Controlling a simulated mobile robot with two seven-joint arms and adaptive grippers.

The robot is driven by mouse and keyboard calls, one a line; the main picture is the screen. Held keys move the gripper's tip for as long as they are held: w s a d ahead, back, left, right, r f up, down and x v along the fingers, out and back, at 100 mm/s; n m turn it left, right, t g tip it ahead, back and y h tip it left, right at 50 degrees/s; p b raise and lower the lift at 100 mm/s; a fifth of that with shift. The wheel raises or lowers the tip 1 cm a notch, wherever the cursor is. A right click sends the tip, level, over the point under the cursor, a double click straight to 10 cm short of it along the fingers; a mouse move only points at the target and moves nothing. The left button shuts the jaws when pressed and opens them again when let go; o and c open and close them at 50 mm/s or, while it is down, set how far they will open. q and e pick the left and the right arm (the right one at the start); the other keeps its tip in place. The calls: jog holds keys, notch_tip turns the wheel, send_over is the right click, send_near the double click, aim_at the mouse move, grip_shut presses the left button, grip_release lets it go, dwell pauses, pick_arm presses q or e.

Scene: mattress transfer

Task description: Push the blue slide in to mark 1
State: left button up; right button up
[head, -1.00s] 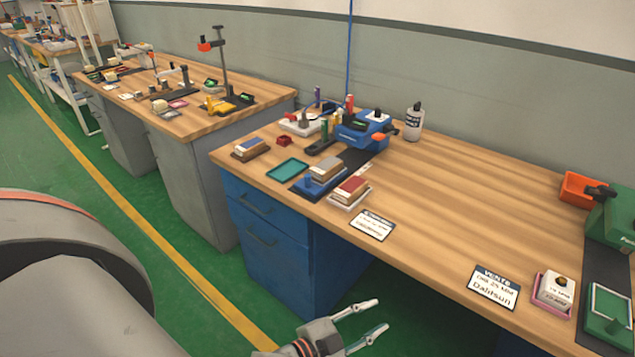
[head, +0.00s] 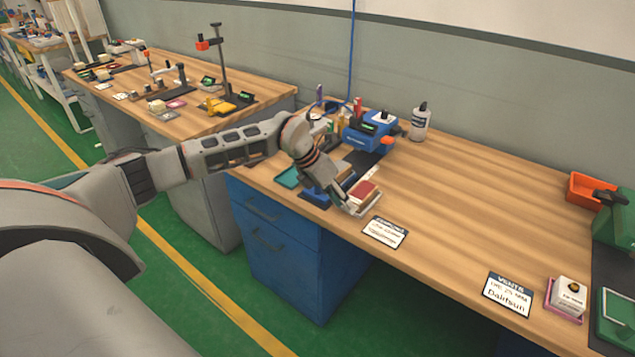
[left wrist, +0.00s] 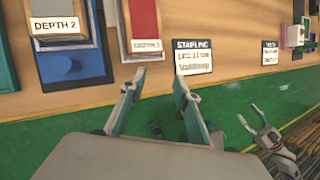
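The blue slide (left wrist: 82,75) with its round knob lies near the bench's front edge, at the upper left of the left wrist view. A block labelled DEPTH 2 (left wrist: 57,27) is beside the knob. In the head view the blue slide (head: 315,199) is partly hidden by my left arm. My left gripper (left wrist: 160,78) is open and empty, over the front edge, right of the slide. It also shows in the head view (head: 352,209). My right gripper (left wrist: 253,114) is open, low over the floor. I cannot make out mark 1.
A red-topped block (head: 362,192) on a pale tray is close to my left gripper. A name card (head: 385,232) lies to its right. A blue device (head: 368,132) and a bottle (head: 421,122) stand behind. The bench middle is clear.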

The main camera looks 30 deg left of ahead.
pick_arm(q)
jog(key=w+a+r+y, duration=0.2)
jog(key=a+r+y, duration=0.25)
jog(key=a, duration=0.75)
jog(key=shift+n+h, duration=0.3)
jog(key=shift+h, duration=0.15)
jog(key=x, duration=0.7)
jog(key=shift+w+f, duration=0.2)
jog(key=shift+w, duration=0.15)
jog(key=shift+c, duration=0.4)
grip_shut()
jog(key=shift+w+d, duration=0.1)
